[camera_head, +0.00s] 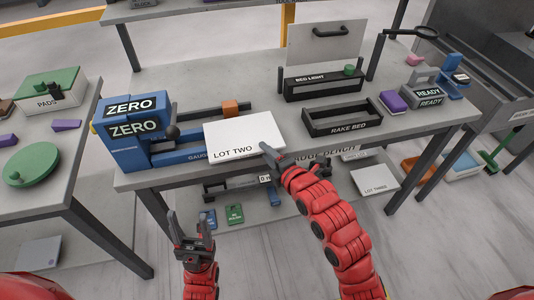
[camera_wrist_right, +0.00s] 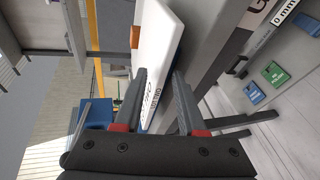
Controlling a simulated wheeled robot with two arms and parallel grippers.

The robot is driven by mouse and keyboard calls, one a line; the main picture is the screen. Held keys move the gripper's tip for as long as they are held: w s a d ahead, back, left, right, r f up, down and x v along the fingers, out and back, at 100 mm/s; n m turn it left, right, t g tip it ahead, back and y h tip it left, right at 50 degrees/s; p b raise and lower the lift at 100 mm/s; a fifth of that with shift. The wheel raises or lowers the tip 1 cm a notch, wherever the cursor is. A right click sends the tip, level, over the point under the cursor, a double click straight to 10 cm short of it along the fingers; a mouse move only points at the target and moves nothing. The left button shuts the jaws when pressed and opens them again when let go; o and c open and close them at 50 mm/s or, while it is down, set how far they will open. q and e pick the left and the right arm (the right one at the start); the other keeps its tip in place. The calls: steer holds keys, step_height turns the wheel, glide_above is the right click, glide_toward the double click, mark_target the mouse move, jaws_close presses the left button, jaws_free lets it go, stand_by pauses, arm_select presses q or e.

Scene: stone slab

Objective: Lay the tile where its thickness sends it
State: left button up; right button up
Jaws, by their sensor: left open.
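A white tile marked LOT TWO (camera_head: 244,132) lies over the blue gauge (camera_head: 190,155) near the front edge of the middle bench. My right gripper (camera_head: 270,152) is at its near right corner. In the right wrist view the tile (camera_wrist_right: 157,45) runs between the two fingers of my right gripper (camera_wrist_right: 158,88); I cannot tell whether they clamp it. My left gripper (camera_head: 191,228) is open and empty, in front of the bench. The black rake bed (camera_head: 343,117) and bed light (camera_head: 322,84) stand right of the tile.
Blue ZERO blocks (camera_head: 134,130) stand left of the tile, and an orange block (camera_head: 230,107) behind it. READY blocks (camera_head: 427,95) and a purple block (camera_head: 392,101) sit at the right. A LOT THREE tile (camera_head: 374,176) lies lower down.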

steer(key=shift+o, duration=0.8)
steer(key=shift+s, duration=0.1)
steer(key=p+v, duration=1.3)
steer(key=v, duration=0.4)
steer(key=shift+s, duration=0.1)
